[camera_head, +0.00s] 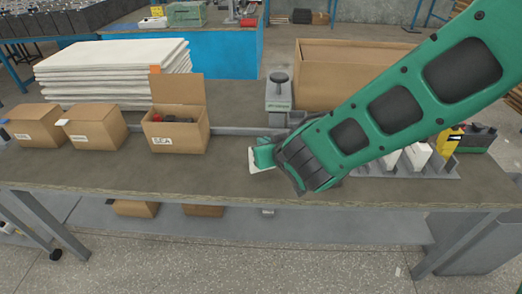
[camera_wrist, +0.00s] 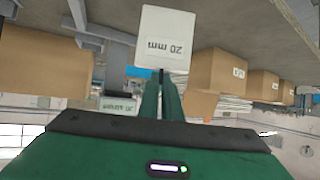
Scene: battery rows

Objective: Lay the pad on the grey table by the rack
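A white square pad marked "20 mm" (camera_wrist: 165,38) is at my gripper's fingertips (camera_wrist: 161,82) in the wrist view. The fingers are close together on its near edge. In the head view, the pad (camera_head: 253,167) shows partly from under my green gripper (camera_head: 264,153), low over the grey table (camera_head: 110,176). I cannot tell whether it touches the table. The grey rack (camera_head: 442,171) stands at the right of the table with white and yellow pieces in it. My arm hides part of the rack.
Three small cardboard boxes (camera_head: 92,127) stand on the left, the rightmost with its lid raised. A stack of white sheets (camera_head: 110,70) is behind them. A grey labelled device (camera_head: 279,93) and a large cardboard box (camera_head: 345,62) stand behind my gripper. The table front is clear.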

